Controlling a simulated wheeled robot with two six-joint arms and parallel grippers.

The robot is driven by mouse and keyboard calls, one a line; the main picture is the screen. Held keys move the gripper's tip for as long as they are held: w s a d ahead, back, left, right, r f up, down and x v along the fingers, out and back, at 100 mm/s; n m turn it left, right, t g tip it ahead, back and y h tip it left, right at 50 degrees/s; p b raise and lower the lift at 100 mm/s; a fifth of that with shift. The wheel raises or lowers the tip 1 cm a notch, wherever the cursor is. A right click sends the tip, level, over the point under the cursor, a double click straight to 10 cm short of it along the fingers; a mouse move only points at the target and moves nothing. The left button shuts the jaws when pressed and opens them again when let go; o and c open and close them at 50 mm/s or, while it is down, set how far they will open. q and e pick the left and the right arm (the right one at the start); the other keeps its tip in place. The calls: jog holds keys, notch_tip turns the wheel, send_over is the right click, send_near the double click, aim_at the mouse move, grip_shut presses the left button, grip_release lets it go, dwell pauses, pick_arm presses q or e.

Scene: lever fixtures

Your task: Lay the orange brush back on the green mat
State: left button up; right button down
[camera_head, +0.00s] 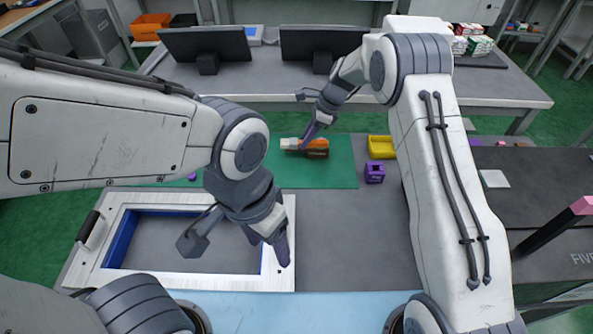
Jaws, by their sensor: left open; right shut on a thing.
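The orange brush (318,147) is over the right part of the green mat (343,175), its pale end pointing left. My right gripper (309,140) reaches down from above and is shut on the brush; its fingers hide part of it. I cannot tell whether the brush touches the mat or is held just above it. My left gripper (281,250) is open and empty, low over the right side of the white frame. My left arm hides part of the mat's left side.
A purple block (374,172) and a yellow tray (381,147) stand just right of the mat. The white frame (205,281) with a blue inner edge lies front left. Grey table is clear right of the frame. A dark stand with a pink top (583,205) is at far right.

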send_over(297, 178)
jog(key=d, duration=0.2)
jog(key=f, duration=0.4)
jog(key=shift+s+a+b, duration=0.1)
jog(key=shift+a+b, duration=0.15)
jog(key=shift+b, duration=0.05)
notch_tip(297, 178, down, 4)
jog(key=shift+b, duration=0.3)
jog(key=c, duration=0.8)
grip_release()
jog(key=shift+o, duration=0.2)
jog(key=shift+r, duration=0.15)
